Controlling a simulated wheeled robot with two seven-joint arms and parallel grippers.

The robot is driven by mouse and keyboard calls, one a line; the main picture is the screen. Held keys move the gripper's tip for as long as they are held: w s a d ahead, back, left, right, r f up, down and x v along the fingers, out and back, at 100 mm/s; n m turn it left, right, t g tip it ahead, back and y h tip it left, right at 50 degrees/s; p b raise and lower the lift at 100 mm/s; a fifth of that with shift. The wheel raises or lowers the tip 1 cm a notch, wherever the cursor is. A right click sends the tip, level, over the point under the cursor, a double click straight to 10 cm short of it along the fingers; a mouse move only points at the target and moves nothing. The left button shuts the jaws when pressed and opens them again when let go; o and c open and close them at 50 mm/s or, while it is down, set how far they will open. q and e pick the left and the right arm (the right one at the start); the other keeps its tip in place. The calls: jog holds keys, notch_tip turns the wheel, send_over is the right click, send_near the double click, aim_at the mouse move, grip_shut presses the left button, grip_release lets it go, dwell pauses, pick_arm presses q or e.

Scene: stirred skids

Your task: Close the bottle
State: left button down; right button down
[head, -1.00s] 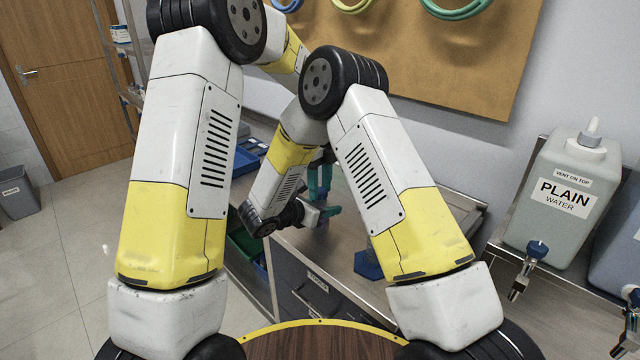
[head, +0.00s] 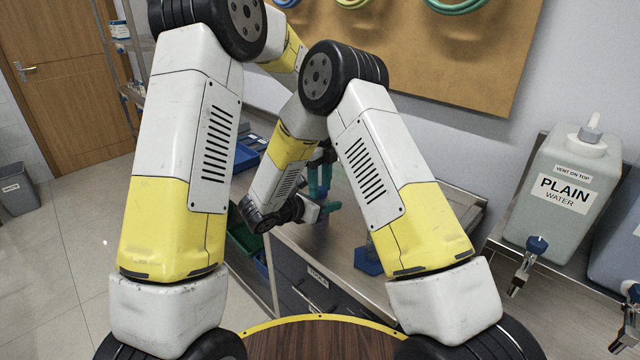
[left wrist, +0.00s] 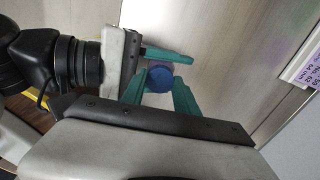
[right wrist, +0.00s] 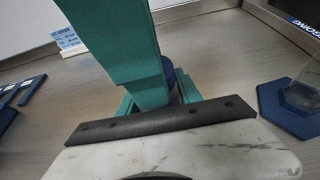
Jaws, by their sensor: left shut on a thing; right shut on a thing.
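My left gripper (head: 320,180) points down over the bench, and my right gripper (head: 326,209) reaches in sideways just below it. In the left wrist view, a round blue cap (left wrist: 160,79) sits between green fingers, seen nearly end-on. My left gripper's fingers (left wrist: 168,88) are shut on it. In the right wrist view, a large green left finger covers much of the scene, with a bit of the blue cap (right wrist: 168,70) beside it. Below it, a purplish bottle part (right wrist: 175,97) shows between my right gripper's fingers (right wrist: 168,103), shut on it. The bottle is mostly hidden; I cannot tell how the cap is seated.
A blue hexagonal base (head: 368,262) with a clear upright part stands on the bench to the right; it also shows in the right wrist view (right wrist: 285,108). Blue trays (head: 245,157) lie at the left. A plain-water container (head: 565,200) stands at far right.

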pick_arm(q)
jog(key=m, duration=0.8)
jog(key=shift+a, duration=0.1)
jog(key=m, duration=0.5)
jog(key=shift+f, duration=0.1)
jog(key=m, duration=0.3)
jog(key=shift+m, duration=0.4)
jog(key=c, duration=0.9)
grip_release()
